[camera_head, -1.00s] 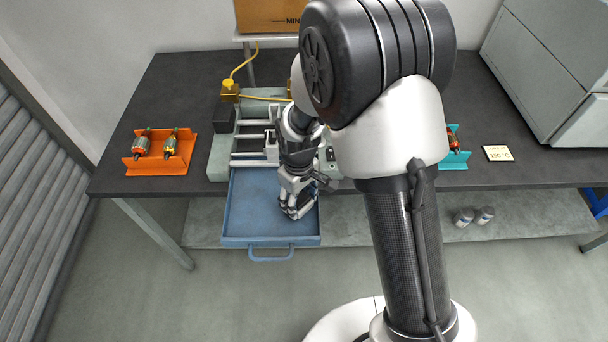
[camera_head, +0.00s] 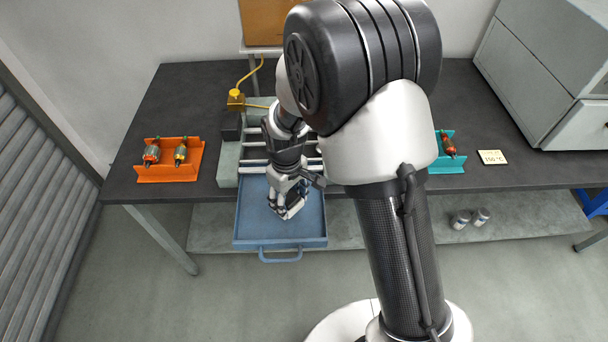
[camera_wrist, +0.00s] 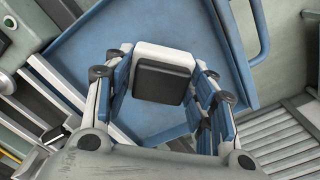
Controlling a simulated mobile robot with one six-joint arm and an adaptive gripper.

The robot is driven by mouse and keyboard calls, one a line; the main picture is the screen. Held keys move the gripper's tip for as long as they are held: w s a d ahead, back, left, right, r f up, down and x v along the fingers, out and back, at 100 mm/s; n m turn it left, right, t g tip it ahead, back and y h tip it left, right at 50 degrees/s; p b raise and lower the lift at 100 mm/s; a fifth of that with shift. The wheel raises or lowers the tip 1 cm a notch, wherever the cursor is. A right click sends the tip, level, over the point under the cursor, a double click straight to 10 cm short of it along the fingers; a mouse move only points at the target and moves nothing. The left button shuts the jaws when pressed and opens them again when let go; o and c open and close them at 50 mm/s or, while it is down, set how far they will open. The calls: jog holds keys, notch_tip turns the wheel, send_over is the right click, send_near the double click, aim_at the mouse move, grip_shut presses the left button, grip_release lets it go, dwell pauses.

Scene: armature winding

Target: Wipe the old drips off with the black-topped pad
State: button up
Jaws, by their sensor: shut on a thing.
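The black-topped pad (camera_wrist: 163,80) is a pale block with a dark top, between my fingers in the wrist view. My gripper (camera_wrist: 160,88) is shut on it. In the head view my gripper (camera_head: 290,210) points down over the blue tray (camera_head: 252,222), right of the tray's middle. The pad cannot be made out there. The blue tray floor (camera_wrist: 85,55) lies behind the pad in the wrist view; I cannot tell whether the pad touches it. I can make out no drips on the visible tray floor; part is hidden by my gripper.
An orange rack (camera_head: 168,172) with two armatures stands on the dark bench (camera_head: 215,95) at left. A teal rack (camera_head: 440,172) with an armature stands at right, near a temperature card (camera_head: 492,157). The grey machine with rails (camera_head: 230,160) is behind the tray. Two small jars (camera_head: 470,217) sit on the lower shelf.

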jog(key=shift+r+p, duration=1)
jog(key=shift+r, duration=0.65)
